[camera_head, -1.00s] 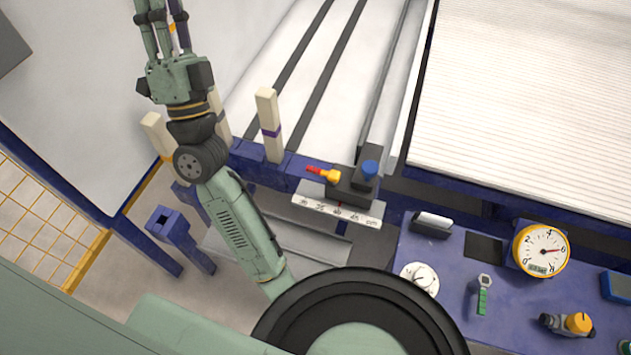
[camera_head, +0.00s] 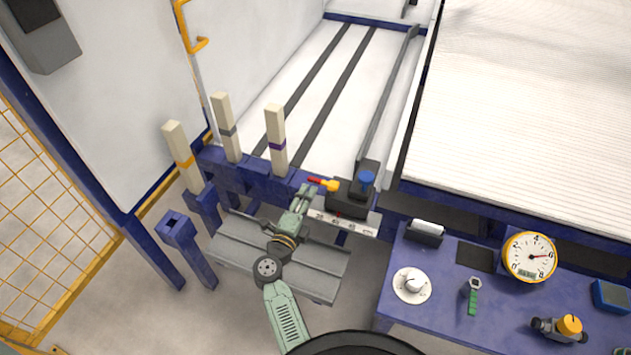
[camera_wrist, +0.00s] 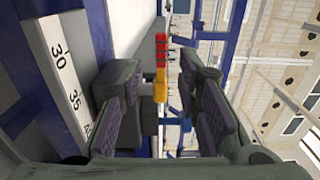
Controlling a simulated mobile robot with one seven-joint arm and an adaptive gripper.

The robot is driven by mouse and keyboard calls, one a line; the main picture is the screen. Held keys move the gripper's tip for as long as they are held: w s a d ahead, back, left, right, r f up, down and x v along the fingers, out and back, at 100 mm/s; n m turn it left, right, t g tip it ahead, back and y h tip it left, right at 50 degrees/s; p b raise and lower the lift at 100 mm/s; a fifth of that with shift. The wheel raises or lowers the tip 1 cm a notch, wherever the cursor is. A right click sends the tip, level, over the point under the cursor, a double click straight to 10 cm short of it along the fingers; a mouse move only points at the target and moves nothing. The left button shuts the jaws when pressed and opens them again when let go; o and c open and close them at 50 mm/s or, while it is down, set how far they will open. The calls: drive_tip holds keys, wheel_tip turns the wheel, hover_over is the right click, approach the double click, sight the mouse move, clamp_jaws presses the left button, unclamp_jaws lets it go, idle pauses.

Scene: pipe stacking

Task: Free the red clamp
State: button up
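The red clamp is a small lever with a red handle (camera_head: 315,180) and a yellow end (camera_head: 331,186), lying at the left of a dark block (camera_head: 346,201). In the wrist view its red part (camera_wrist: 161,48) points up and its yellow part (camera_wrist: 160,85) shows below, in the gap between my fingers. My gripper (camera_head: 305,190) is just in front and left of the clamp in the head view. In the wrist view my gripper (camera_wrist: 160,105) is open, its padded fingers on either side of the lever with visible gaps. I see no contact.
A numbered scale (camera_head: 345,222) runs along the front of the block, beside my left finger in the wrist view. A blue knob (camera_head: 367,178) tops the block. A blue table (camera_head: 430,312) with gauges is right.

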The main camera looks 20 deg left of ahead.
sight(315, 182)
drive_tip(key=w, duration=0.7)
drive_tip(key=shift+w+d, duration=0.1)
drive_tip(key=shift+c, duration=0.3)
clamp_jaws()
idle(0.4)
